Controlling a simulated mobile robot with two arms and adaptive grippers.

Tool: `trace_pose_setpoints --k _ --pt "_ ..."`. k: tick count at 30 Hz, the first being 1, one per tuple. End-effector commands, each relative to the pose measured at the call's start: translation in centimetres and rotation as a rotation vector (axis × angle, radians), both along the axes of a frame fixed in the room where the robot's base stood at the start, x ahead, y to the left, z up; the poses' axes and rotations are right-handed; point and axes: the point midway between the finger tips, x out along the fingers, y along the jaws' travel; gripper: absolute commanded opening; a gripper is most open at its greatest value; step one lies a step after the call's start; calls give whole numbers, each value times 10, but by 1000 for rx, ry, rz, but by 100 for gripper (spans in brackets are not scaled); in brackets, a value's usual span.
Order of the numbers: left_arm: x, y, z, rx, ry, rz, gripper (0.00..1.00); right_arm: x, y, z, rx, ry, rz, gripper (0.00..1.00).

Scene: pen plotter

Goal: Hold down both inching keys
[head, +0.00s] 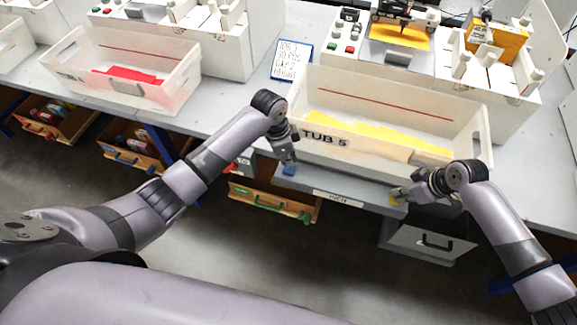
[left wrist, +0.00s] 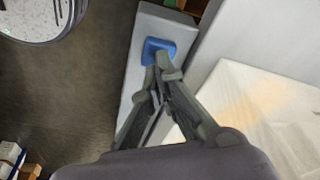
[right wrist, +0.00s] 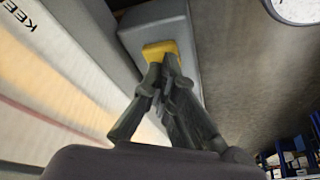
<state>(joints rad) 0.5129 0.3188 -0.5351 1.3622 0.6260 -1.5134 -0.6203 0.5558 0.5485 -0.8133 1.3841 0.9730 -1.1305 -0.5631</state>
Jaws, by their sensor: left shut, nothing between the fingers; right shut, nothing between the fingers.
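A grey bar labelled INCH (head: 338,196) runs along the front of the bench, with a key at each end. The blue key (head: 289,170) is at its left end; my left gripper (head: 290,159) is shut and empty, pointing down at it. In the left wrist view the fingertips (left wrist: 160,66) overlap the near edge of the blue key (left wrist: 158,45). The yellow key (right wrist: 160,47) is at the right end; my right gripper (right wrist: 165,60) is shut and empty, its tips at that key's edge. Whether either key is pressed down, I cannot tell.
A white bin marked TUB 5 (head: 390,150) with yellow pieces stands behind the bar, between my arms. A plotter with a yellow sheet (head: 400,36) is behind it. Another bin with red pieces (head: 120,85) stands left. Open drawers (head: 272,203) hang below the bench.

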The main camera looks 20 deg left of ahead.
Motion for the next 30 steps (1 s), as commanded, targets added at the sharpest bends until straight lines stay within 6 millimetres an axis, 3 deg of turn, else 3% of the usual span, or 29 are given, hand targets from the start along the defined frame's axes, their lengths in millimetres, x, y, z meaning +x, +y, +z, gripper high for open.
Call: trace_pose_setpoints --k 18,30 --pt "0 -1 -19 0 1 -1 0 -1 0 -1 -1 2 0 0" --pt "0 0 -21 0 2 0 0 -1 0 -1 -1 2 0 0"
